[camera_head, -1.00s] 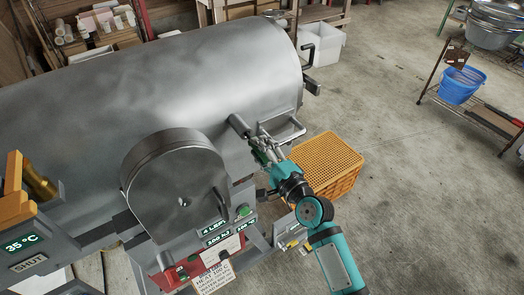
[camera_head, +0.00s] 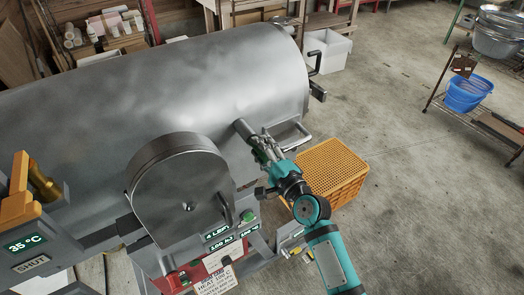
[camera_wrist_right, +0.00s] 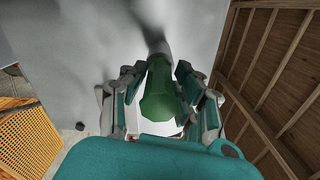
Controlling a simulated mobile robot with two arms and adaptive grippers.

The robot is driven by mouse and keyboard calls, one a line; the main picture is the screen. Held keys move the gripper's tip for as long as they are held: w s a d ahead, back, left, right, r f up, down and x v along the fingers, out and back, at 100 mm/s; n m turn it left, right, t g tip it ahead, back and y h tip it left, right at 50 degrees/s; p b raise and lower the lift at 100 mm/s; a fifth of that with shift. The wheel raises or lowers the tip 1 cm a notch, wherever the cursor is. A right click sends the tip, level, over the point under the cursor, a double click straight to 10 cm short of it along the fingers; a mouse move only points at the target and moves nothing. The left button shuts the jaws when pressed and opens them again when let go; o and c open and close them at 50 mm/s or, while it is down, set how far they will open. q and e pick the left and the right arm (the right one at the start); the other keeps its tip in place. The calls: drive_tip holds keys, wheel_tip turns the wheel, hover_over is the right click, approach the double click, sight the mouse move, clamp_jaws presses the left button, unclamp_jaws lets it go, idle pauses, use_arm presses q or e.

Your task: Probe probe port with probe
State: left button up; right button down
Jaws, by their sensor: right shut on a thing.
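The probe port is a short grey tube (camera_head: 243,128) sticking out of the side of the big steel drum. My right gripper (camera_head: 262,146) is just in front of the tube. It is shut on the probe, whose green handle (camera_wrist_right: 160,92) lies between the fingers in the wrist view. The handle points at the drum, in line with a grey tube (camera_wrist_right: 158,48) beyond it. The handle hides the probe's tip, so I cannot tell how far it is in the port. My left gripper is not in view.
A round hatch (camera_head: 182,195) bulges from the drum left of my gripper. A bracket handle (camera_head: 290,136) is close on its right. Panels with displays (camera_head: 222,245) are below. An orange crate (camera_head: 333,172) stands on the floor at right.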

drive_tip(key=shift+w+a, duration=0.1)
drive_tip(key=c, duration=0.9)
unclamp_jaws()
drive_tip(key=shift+s+d, duration=0.3)
drive_tip(key=shift+s, duration=0.1)
drive_tip(key=v, duration=1.1)
